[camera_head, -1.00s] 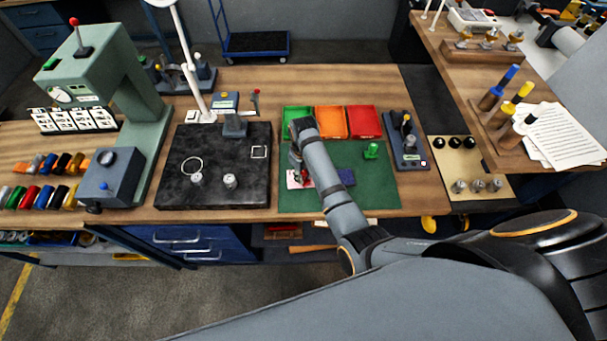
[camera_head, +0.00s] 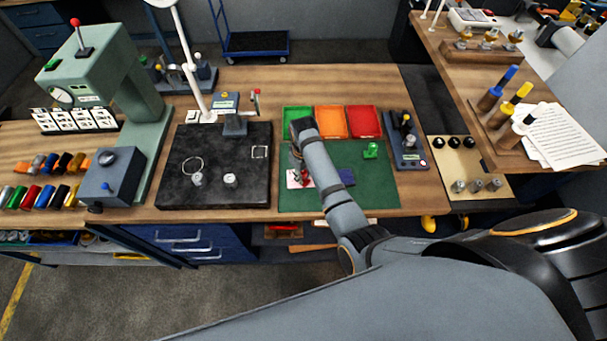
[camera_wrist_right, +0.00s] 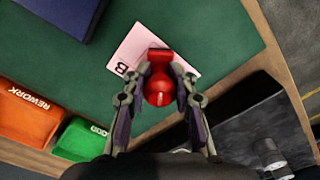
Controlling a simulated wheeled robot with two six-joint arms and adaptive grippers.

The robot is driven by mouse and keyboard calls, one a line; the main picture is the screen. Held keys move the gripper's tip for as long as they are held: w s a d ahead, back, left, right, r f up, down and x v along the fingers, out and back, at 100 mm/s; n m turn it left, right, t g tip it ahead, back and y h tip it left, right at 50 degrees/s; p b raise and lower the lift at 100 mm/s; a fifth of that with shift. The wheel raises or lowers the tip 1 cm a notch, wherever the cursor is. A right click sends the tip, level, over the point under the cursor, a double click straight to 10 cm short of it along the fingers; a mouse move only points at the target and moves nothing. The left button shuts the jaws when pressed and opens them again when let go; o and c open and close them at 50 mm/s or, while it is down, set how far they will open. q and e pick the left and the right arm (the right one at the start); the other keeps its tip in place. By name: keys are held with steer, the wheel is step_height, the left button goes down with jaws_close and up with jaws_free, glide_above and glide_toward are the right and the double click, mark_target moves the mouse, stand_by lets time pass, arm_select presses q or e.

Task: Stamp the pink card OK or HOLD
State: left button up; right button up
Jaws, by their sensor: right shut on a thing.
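The pink card (camera_head: 293,182) lies on the green mat (camera_head: 345,202); in the right wrist view the card (camera_wrist_right: 132,48) bears a black letter B. My right gripper (camera_wrist_right: 162,74) is shut on a red stamp (camera_wrist_right: 159,90), which is over the card and hides part of it. I cannot tell whether the stamp's base touches the card. A green stamp (camera_head: 371,151) stands on the mat to the right. A dark blue pad (camera_head: 347,177) lies right of the card, partly behind my right arm; it also shows in the wrist view (camera_wrist_right: 62,12). My left gripper is not in view.
Green (camera_head: 291,115), orange (camera_head: 331,121) and red (camera_head: 364,121) trays line the mat's back edge. A black plate (camera_head: 215,192) with small metal parts lies left of the mat. A dark fixture (camera_head: 405,140) stands at the right. The mat's front right is clear.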

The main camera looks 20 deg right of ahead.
steer(key=shift+s, duration=0.1)
steer(key=shift+r, duration=3.5)
steer(key=shift+a, duration=0.15)
